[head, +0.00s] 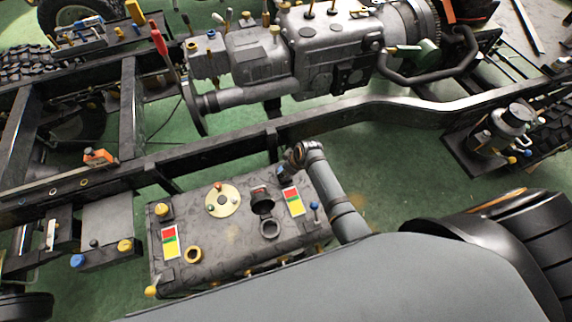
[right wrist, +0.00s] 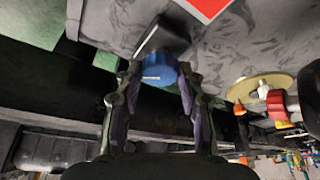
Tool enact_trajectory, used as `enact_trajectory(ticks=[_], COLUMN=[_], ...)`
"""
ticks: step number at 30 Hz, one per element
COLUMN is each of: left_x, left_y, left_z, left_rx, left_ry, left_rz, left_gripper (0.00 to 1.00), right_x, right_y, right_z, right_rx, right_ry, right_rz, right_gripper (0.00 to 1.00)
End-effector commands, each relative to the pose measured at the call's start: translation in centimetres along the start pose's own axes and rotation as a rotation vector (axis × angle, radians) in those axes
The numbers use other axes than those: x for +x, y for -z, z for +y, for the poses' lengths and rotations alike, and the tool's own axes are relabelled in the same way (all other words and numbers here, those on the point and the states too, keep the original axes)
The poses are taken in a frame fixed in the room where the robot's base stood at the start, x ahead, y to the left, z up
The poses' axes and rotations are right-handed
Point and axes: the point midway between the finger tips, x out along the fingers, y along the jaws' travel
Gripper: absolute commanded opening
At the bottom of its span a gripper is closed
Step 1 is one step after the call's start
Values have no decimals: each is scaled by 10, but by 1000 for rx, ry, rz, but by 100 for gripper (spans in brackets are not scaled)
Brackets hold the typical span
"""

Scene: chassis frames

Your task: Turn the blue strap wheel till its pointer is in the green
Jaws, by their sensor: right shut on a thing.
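The blue strap wheel (right wrist: 158,70) shows in the right wrist view, at the side of the grey tank (right wrist: 120,22), below a dark block. A short pale mark lies across its face; I cannot tell whether this is the pointer. My right gripper (right wrist: 157,88) is shut on the wheel, one finger at each side. In the head view my right gripper (head: 284,172) is at the far right corner of the tank (head: 225,255), and the wheel is hidden or too small there. A red, green and yellow card (head: 293,200) is close by. My left gripper is not in view.
A second coloured card (head: 170,242), a brass disc (head: 222,200) and a black filler neck (head: 261,200) are on the tank top. The black chassis rail (head: 240,143) runs just behind the tank. A large black tyre (head: 530,245) stands at the right.

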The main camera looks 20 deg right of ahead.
Motion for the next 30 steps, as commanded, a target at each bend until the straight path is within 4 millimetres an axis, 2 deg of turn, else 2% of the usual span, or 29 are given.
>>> enact_trajectory(ticks=[1,8,24,25,30], left_x=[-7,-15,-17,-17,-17], left_y=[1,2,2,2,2], left_z=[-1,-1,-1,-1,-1], left_rx=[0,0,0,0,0], left_ry=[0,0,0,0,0], left_rz=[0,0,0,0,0], left_gripper=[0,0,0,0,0], right_x=[-4,-2,0,0,0], right_y=[2,1,1,1,1], right_z=[-1,-1,-1,-1,-1], right_rx=[22,98,123,123,123], right_ry=[-7,-40,-51,-51,-51], right_rz=[0,1,2,2,1], right_gripper=[7,7,7,41,61])
